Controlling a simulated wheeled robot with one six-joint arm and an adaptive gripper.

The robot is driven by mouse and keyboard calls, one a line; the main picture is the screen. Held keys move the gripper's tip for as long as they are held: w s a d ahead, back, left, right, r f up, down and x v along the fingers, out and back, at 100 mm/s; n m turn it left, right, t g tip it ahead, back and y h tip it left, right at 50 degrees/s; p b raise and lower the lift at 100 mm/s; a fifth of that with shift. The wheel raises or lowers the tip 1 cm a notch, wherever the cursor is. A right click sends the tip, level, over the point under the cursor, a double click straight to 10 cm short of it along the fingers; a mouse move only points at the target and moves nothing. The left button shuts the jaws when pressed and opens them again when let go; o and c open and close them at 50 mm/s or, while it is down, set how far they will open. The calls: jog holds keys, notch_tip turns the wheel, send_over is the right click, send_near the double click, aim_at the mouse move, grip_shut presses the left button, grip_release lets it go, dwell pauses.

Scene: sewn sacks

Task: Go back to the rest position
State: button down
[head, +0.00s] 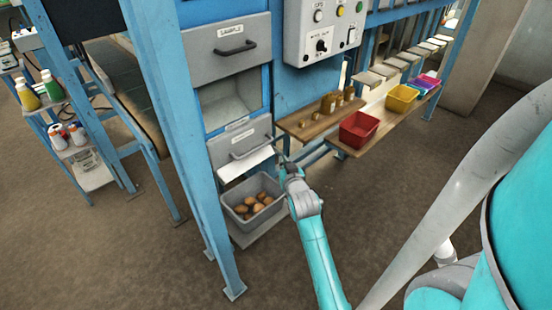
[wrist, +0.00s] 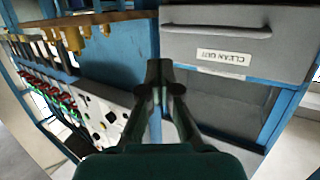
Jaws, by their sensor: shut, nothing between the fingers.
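My gripper (head: 281,158) is at the end of my teal arm, in front of the blue frame, near the right side of the lower grey drawer front (head: 232,146). In the wrist view my gripper (wrist: 160,72) has its fingers together with nothing between them. The wrist picture is upside down: the grey front with its handle and "CLEAN OUT" label (wrist: 222,57) shows at upper right. I cannot tell whether the fingertips touch anything; they appear apart from the handle.
A grey bin (head: 236,218) of brown lumps stands below the drawer. Right are a wooden shelf (head: 300,128), a red bin (head: 359,130), a yellow bin (head: 401,99) and a control box (head: 322,30). A bottle cart (head: 95,178) stands left. The floor in front is clear.

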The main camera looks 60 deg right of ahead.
jog(key=shift+s+a+r, duration=0.15)
jog(key=shift+s+a, duration=0.05)
jog(key=shift+s, duration=0.4)
jog(key=shift+s+a+r, duration=0.1)
jog(key=shift+s+a, duration=0.05)
jog(key=shift+s, duration=0.45)
jog(key=s+a+f+n+t+y, duration=0.1)
jog(key=s+a+f+y, duration=0.15)
jog(key=a, duration=0.65)
jog(key=s+a+f+n+t+y, duration=0.1)
jog(key=s+a+f+n, duration=0.2)
jog(key=a, duration=0.7)
jog(key=s+a+f+t+y, duration=0.15)
jog(key=s+a, duration=0.25)
jog(key=a, duration=0.5)
jog(key=s+a+r+n+y, duration=0.2)
jog(key=s+a, duration=0.4)
jog(key=s, duration=0.3)
jog(key=s+a+r+n+y, duration=0.3)
jog(key=s+a+r+y, duration=0.1)
jog(key=s+a, duration=0.3)
jog(key=v, duration=0.2)
jog(key=shift+s+a, duration=0.2)
jog(key=shift+s, duration=0.05)
jog(key=shift+t, duration=0.25)
